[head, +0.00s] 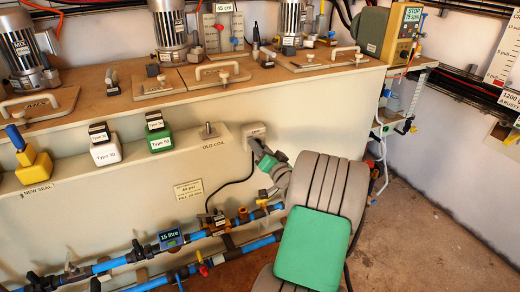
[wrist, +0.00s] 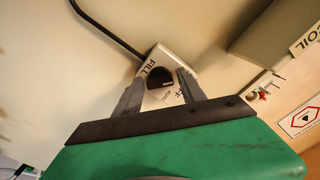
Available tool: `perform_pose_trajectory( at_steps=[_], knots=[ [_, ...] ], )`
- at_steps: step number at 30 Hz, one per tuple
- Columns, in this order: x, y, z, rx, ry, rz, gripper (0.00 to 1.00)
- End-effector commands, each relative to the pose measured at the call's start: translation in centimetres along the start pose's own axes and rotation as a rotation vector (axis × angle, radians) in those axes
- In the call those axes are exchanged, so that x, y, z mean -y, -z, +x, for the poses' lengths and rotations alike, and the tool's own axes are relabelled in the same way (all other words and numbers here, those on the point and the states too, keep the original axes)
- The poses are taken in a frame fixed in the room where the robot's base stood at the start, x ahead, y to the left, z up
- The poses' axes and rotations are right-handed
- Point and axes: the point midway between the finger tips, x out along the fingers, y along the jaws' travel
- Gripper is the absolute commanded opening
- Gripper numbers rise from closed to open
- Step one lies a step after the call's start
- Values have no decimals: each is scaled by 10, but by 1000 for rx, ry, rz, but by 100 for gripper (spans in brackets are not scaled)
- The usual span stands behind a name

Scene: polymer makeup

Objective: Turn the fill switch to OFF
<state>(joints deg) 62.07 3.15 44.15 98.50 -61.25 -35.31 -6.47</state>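The fill switch is a pale box on the tank's front wall, with a black round knob (wrist: 160,78). Its face reads FILL at the left of the knob, AUTO below, and a partly hidden label ending in FF at the right. The knob's pointer direction is hard to tell. In the head view the switch box (head: 254,131) shows just above my gripper (head: 258,150). In the wrist view my gripper (wrist: 160,90) is open, its two grey fingers on either side of the knob with gaps between. I cannot tell whether the fingertips touch the box.
A black cable (head: 236,182) runs from the switch box. Blue pipes (head: 140,258) with valves run below. Floor on the right is clear.

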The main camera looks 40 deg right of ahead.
Motion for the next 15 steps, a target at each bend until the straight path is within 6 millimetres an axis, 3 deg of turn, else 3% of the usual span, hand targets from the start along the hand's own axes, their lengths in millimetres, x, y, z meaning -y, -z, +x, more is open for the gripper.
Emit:
perform_pose_trajectory(
  at_steps=[15],
  knots=[
    [0, 0, 0, 1, 0, 0, 4]
  ],
)
